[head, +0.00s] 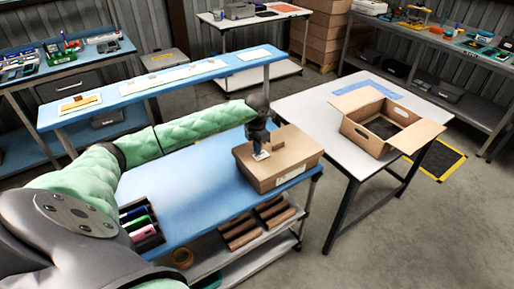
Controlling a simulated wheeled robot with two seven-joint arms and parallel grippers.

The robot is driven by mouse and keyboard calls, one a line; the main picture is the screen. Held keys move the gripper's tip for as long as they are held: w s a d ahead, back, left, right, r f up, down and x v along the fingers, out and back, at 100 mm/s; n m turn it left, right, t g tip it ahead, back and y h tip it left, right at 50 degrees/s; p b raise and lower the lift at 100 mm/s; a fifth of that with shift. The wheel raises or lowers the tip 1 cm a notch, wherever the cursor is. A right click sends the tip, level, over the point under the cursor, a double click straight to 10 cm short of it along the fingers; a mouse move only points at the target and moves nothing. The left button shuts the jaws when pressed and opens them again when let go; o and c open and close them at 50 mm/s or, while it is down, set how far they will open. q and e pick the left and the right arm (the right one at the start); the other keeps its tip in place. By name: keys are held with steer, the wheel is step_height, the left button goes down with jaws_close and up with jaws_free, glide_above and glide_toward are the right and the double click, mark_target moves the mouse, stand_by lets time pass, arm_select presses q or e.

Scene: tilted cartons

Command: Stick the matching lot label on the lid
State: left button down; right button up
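A closed brown carton (300,150) stands at the right end of the blue bench, its lid facing up. A white label (291,174) is on its front side. My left gripper (260,151) points down over the left part of the lid. A small white label with a dark mark (262,156) shows right at its fingertips; I cannot tell whether it is held or lies on the lid. The fingers are too small and dark to tell open from shut. Pale sheets, one of them (180,75), lie on the raised blue shelf behind. My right gripper is not in view.
A black tray with coloured items (140,222) sits at the bench's front left. Brown blocks (240,232) and a tape roll (182,257) are on the lower shelf. An open carton (385,122) stands on the white table (318,108) at right. The bench's middle is clear.

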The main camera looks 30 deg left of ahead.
arm_select(q)
steer(key=shift+f, duration=0.25)
stand_by(0.8)
steer(key=c, duration=1.6)
jaws_free()
